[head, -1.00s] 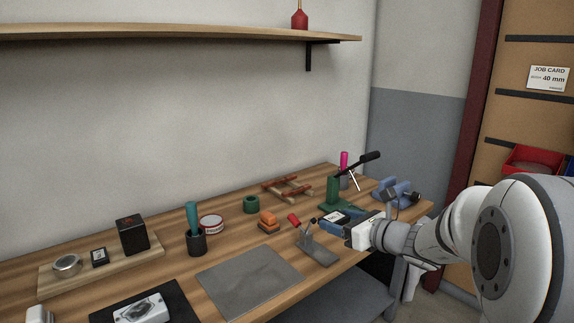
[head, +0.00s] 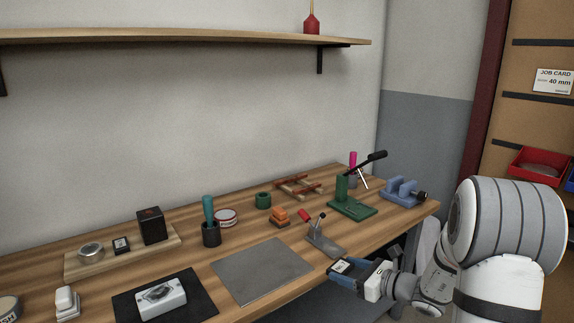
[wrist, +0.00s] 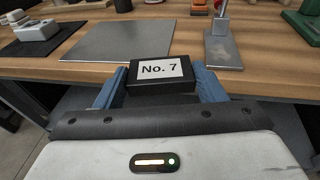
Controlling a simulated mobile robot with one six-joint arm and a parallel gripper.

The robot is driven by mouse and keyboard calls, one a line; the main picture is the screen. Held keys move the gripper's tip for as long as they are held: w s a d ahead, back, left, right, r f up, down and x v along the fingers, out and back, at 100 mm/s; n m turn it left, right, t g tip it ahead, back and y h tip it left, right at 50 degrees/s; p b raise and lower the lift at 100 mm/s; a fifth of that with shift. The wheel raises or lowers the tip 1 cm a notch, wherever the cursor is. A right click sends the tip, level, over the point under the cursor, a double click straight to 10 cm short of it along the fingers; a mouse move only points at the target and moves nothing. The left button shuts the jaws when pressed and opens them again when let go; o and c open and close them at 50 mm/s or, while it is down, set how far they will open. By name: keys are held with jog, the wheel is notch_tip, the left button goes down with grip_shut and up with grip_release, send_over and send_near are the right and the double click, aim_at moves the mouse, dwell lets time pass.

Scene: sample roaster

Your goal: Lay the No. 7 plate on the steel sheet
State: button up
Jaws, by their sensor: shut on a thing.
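My gripper (head: 361,275) is shut on a small black block with a white "No. 7" label, the No. 7 plate (wrist: 160,88). The plate sits between the blue fingers, label facing up, and it also shows in the head view (head: 341,266). My gripper holds it at the bench's front edge, right of the steel sheet. The steel sheet (head: 262,270) is a flat grey square lying bare on the wooden bench. It also shows beyond the plate, to the upper left, in the wrist view (wrist: 118,42).
A steel stand with a small lever (head: 326,242) is right of the sheet. A black mat (head: 196,292) with a white device lies to its left. Behind are a dark cup with a teal handle (head: 211,234), orange blocks (head: 279,217) and a green press (head: 350,206).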

aim_at(349, 264)
notch_tip(349, 264, down, 10)
jog(key=s+n+g+y, duration=0.1)
jog(key=s+g, duration=0.1)
jog(key=r+p, duration=0.4)
jog(key=p, duration=0.2)
jog(key=r+p, duration=0.5)
jog(key=p, duration=0.1)
jog(key=r+p, duration=0.4)
jog(key=p, duration=0.3)
jog(key=shift+s+a+r, duration=0.1)
jog(key=shift+a+r, duration=0.15)
jog(key=shift+r, duration=0.05)
jog(key=shift+r+t+p, duration=0.3)
jog(key=shift+r+p, duration=0.35)
jog(key=shift+p, duration=0.6)
